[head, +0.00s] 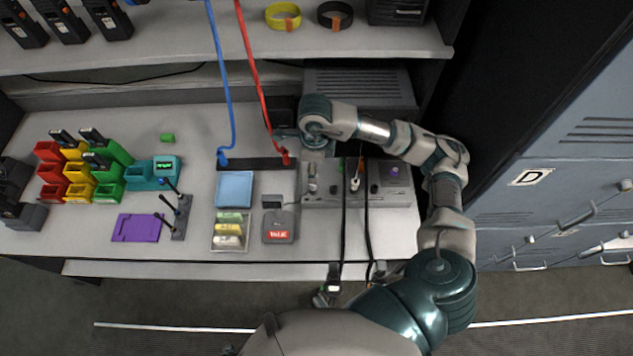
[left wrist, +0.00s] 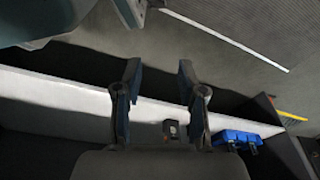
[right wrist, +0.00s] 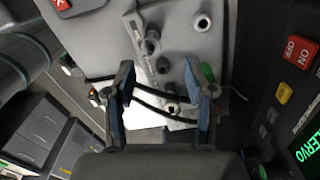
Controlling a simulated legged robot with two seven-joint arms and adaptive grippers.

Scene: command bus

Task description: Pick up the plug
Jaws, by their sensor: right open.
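I cannot tell for sure which item is the plug. A small dark connector with a pale square end (right wrist: 172,108) sits by black cables, beyond and between my right fingertips in the right wrist view. My right gripper (right wrist: 160,82) is open, with nothing between its fingers. In the head view my right arm reaches over the grey socket panel (head: 325,195), its hand hiding its fingers. A pale-tipped connector (head: 355,183) stands on that panel. My left gripper (left wrist: 158,75) is open and empty in the left wrist view, above a pale ledge.
Black cables (head: 366,225) run over the table's front edge. Blue (head: 225,90) and red (head: 256,80) cables rise from a black strip. Colored bins (head: 82,170) stand left. A blue box (left wrist: 238,138) lies below my left gripper. Lockers (head: 560,190) bound the right.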

